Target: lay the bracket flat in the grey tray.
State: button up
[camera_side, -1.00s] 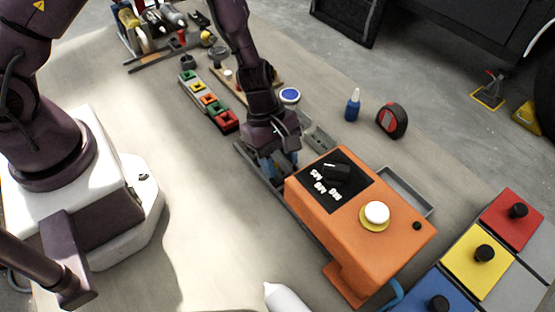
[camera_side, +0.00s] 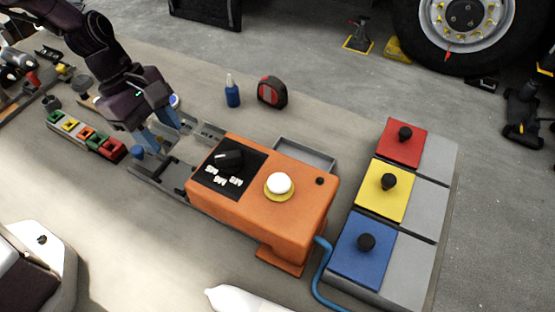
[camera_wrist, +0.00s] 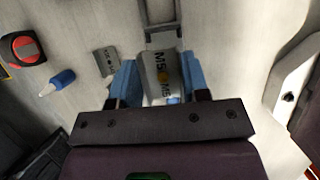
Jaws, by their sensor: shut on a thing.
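My gripper (camera_side: 158,130) is low over the table, left of the orange machine. The bracket sticks out past the fingertips. In the side view the fingers and machine partly hide it, and I cannot tell its exact tilt or whether it touches anything below. A shallow grey tray (camera_side: 320,158) lies behind the orange machine, its near part hidden. It looks empty where visible.
The orange machine (camera_side: 262,206) with a white button stands right of my gripper. A grey frame (camera_side: 147,172) lies below the gripper. A blue bottle (camera_side: 232,94) and tape measure (camera_side: 272,92) stand behind. Coloured lids (camera_side: 385,190) are at right.

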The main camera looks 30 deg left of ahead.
aim_at(164, 141)
notch_tip(164, 141, up, 5)
jog(key=shift+f, duration=0.15)
jog(key=w+d, duration=1.3)
jog(key=d, duration=0.4)
jog(key=f, duration=1.2)
jog(key=shift+w+a+f, duration=0.1)
jog(key=shift+w+f, duration=0.1)
jog(key=shift+w, duration=0.05)
jog(key=shift+f, duration=2.2)
jog(key=shift+f, duration=0.15)
jog(key=o, duration=1)
jog(key=shift+o, duration=0.2)
